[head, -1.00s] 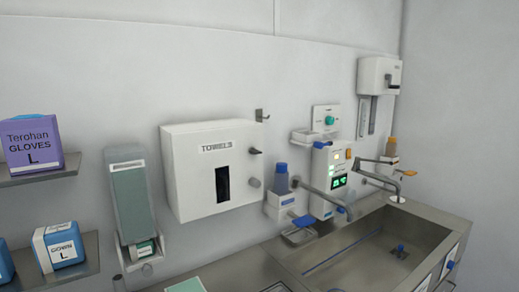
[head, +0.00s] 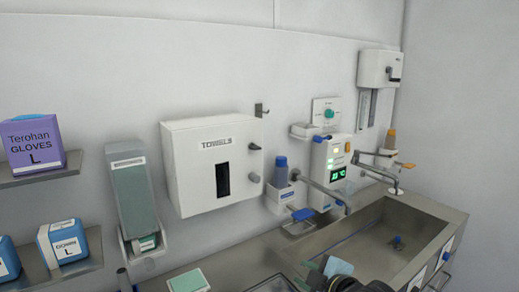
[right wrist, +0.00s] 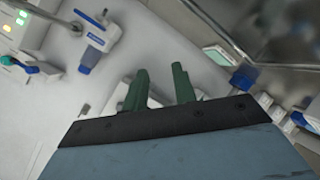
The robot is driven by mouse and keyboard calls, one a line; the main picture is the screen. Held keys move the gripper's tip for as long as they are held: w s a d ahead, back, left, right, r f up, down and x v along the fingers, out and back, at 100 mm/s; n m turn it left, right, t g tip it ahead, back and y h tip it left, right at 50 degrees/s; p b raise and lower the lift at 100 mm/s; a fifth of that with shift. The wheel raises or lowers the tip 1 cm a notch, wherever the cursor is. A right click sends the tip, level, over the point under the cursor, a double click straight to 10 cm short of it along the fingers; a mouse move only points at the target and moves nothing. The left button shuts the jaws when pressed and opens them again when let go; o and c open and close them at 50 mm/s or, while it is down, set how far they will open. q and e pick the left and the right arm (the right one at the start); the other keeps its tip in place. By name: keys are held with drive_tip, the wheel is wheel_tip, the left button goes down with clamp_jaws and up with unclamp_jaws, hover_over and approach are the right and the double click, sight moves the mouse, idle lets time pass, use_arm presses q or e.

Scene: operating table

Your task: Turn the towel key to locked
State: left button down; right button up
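The white towel dispenser (head: 190,172), labelled TOWELS, hangs on the wall in the head view, with a dark slot in its front. A small dark lever-like part (head: 254,147) and a grey round knob (head: 254,178) stick out at its right side; I cannot tell for sure which is the key, or its lock position. My right gripper (head: 316,268) is low in the head view, over the counter and sink edge, well below and right of the dispenser. In the right wrist view its two green fingers (right wrist: 160,85) stand apart with nothing between them. My left gripper is out of view.
Right of the dispenser are a blue-capped bottle (head: 281,173) in a holder, a lit control panel (head: 338,160) and a tap over the steel sink (head: 365,240). A tall grey-green dispenser (head: 134,190) hangs to the left. A wall hook (head: 262,110) sits above. The air before the towel dispenser is clear.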

drive_tip(key=w+a+r+n+t+y, duration=0.2)
drive_tip(key=w+r+n, duration=0.25)
drive_tip(key=r, duration=0.55)
drive_tip(key=n+t+y, duration=0.1)
drive_tip(key=n+y, duration=0.1)
drive_tip(key=n, duration=0.3)
approach(259, 149)
drive_tip(key=p+x, duration=0.2)
drive_tip(key=x, duration=0.7)
drive_tip(key=shift+w+a, duration=0.2)
clamp_jaws()
